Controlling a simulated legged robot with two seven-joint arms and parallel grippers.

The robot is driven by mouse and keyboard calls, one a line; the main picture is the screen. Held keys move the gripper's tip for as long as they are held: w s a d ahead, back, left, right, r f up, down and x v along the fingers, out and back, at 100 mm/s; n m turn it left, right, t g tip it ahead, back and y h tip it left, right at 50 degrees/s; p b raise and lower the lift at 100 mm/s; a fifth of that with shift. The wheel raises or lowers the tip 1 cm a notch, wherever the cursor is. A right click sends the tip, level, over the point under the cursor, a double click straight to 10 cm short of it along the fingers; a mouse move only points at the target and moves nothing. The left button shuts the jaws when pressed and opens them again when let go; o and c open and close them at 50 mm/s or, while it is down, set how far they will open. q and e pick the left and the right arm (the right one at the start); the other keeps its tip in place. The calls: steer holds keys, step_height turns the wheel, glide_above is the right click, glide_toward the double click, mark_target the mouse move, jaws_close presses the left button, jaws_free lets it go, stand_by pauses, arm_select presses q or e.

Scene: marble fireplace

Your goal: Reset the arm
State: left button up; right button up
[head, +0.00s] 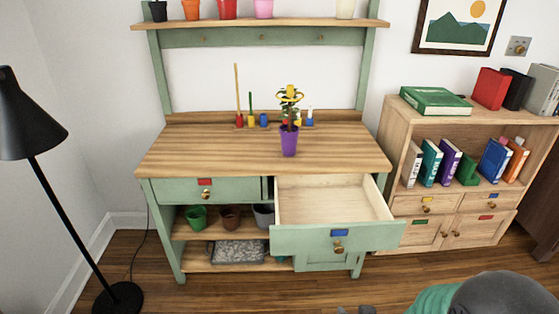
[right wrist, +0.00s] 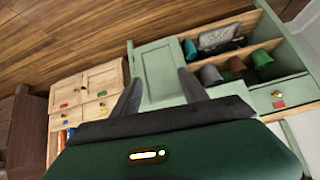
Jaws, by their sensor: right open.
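My right arm (head: 500,295) comes in at the bottom right of the head view, green and dark grey. The tips of my right gripper (head: 354,311) just show at the bottom edge, below the open drawer. In the right wrist view my right gripper (right wrist: 158,85) has its two dark fingers spread apart with nothing between them. Behind the fingers is the pale green front of the workbench (right wrist: 158,62). My left gripper is out of view.
The green workbench (head: 210,150) has its right drawer (head: 335,240) pulled out, empty. A purple pot (head: 289,141) with a plant stands on top. A wooden bookcase (head: 400,135) stands at right, a black lamp (head: 25,110) at left. Floor in front is clear.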

steer(key=s+r+g+p, duration=0.2)
steer(key=s+r+g, duration=0.4)
steer(key=s, duration=0.7)
steer(key=w+p+v, duration=0.2)
steer(key=p+v, duration=0.9)
steer(key=w+r+p+v, duration=0.1)
steer(key=w+p+v, duration=0.2)
steer(key=p+v, duration=0.8)
steer(key=shift+a+r+n+p, duration=0.3)
steer(key=shift+a+r+p, duration=0.15)
steer(key=shift+p, duration=0.15)
